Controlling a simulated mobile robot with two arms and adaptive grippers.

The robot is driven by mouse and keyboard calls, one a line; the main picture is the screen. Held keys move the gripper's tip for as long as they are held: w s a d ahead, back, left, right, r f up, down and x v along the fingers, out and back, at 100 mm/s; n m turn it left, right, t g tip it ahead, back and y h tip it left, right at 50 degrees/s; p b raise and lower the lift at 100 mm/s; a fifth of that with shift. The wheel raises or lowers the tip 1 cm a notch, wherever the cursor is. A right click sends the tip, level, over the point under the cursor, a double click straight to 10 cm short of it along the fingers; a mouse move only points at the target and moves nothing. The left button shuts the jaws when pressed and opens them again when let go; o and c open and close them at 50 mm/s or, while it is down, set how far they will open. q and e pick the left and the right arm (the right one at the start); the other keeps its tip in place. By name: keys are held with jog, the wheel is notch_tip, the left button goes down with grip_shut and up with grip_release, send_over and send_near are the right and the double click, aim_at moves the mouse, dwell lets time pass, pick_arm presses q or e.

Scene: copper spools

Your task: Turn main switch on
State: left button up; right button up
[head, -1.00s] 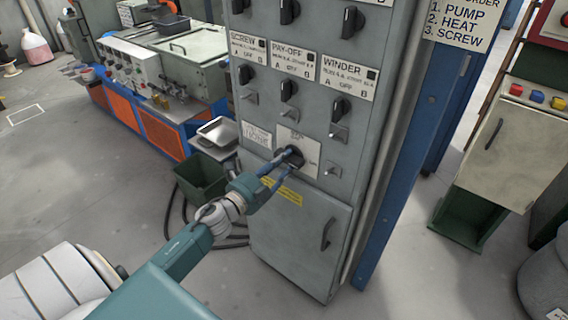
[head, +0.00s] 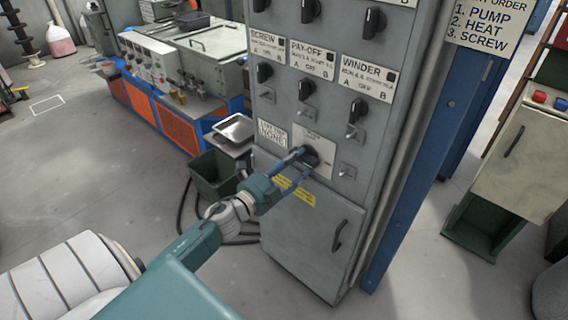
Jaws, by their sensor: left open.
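The main switch (head: 311,157) is a dark rotary knob on a pale plate (head: 328,146), low on the upper panel of the grey control cabinet (head: 275,200). My left gripper (head: 301,166) is open, with its two blue fingers reaching up to the knob, one above and one below its left side. I cannot tell whether the fingers touch the knob. The fingers partly cover the plate, and the knob's exact setting is too small to read. My right gripper is not in view.
Several labelled selector knobs and small toggles sit above the main switch. The cabinet's lower door has a dark handle (head: 340,236). A dark green bin (head: 214,176) and black cables lie left of the cabinet. A blue post (head: 420,160) stands to its right. Open floor lies left.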

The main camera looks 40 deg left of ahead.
pick_arm(q)
jog(key=s, duration=1.1)
jog(key=shift+a, duration=0.4)
jog(key=shift+f, duration=0.1)
